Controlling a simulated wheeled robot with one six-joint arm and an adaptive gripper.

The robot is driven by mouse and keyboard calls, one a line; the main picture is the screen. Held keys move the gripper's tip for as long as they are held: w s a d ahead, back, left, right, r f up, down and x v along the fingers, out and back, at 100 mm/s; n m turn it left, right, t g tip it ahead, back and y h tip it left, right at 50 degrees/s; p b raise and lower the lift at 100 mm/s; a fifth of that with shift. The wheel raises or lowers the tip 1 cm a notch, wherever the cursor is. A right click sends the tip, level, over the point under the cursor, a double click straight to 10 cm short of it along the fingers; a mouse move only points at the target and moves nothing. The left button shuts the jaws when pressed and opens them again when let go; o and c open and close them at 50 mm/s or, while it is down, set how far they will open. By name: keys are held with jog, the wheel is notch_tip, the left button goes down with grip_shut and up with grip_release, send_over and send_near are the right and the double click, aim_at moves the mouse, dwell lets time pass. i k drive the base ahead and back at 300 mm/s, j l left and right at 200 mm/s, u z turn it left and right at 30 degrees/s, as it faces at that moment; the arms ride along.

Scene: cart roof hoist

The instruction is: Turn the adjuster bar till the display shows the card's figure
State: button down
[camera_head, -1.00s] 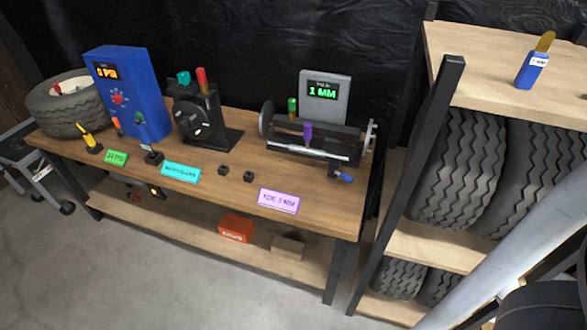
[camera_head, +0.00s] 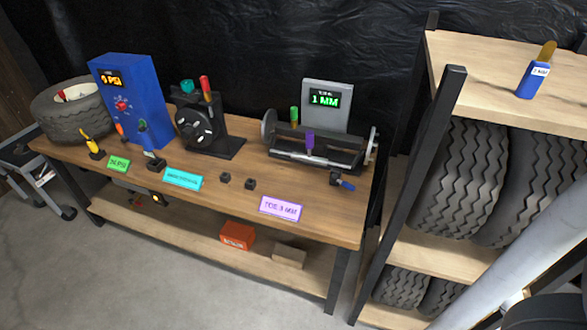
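A grey display box (camera_head: 326,118) on the right of the workbench shows "1 MM" in green (camera_head: 324,97). In front of it stands the toe rig (camera_head: 315,151), a dark frame with grey end discs and a silver bar along its front. A purple upright piece (camera_head: 310,143) and a green one (camera_head: 294,116) stand on it. A blue-handled piece (camera_head: 343,184) is at its lower right. The purple card (camera_head: 281,209) at the bench's front edge seems to read "TOE 3 MM". My gripper is out of view; only parts of my arm show at the lower right.
A blue gauge box (camera_head: 130,100), a tyre (camera_head: 75,112) and a black machine (camera_head: 208,130) fill the bench's left. Green (camera_head: 118,165) and cyan (camera_head: 183,179) cards lie in front. A tyre rack (camera_head: 407,195) with a dark post stands close right.

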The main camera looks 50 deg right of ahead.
aim_at(309, 134)
jog(key=i+z, duration=0.15)
jog(key=z, duration=0.25)
jog(key=i+j+z, duration=0.1)
jog(key=z, duration=0.25)
jog(key=i+j+z, duration=0.15)
jog(key=z, duration=0.25)
jog(key=i+j, duration=0.05)
jog(key=i, duration=0.05)
